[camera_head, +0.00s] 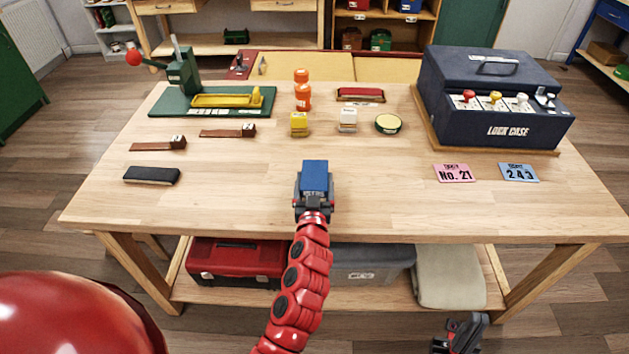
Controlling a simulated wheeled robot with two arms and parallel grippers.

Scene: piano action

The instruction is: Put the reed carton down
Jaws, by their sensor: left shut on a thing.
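The reed carton (316,174) is a small blue box near the middle of the workbench's front part. My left gripper (313,196) is shut on its near end, and the arm reaches up from the bottom of the picture. The carton is over the bare wooden top; I cannot tell whether it touches the wood. My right gripper (461,337) is low at the bottom edge, in front of the bench and away from the carton. Its fingers are too unclear to tell open from shut.
The workbench (400,210) is bare around the carton. A blue lock case (495,105) stands right, a green press (183,78) back left, a black block (152,175) left.

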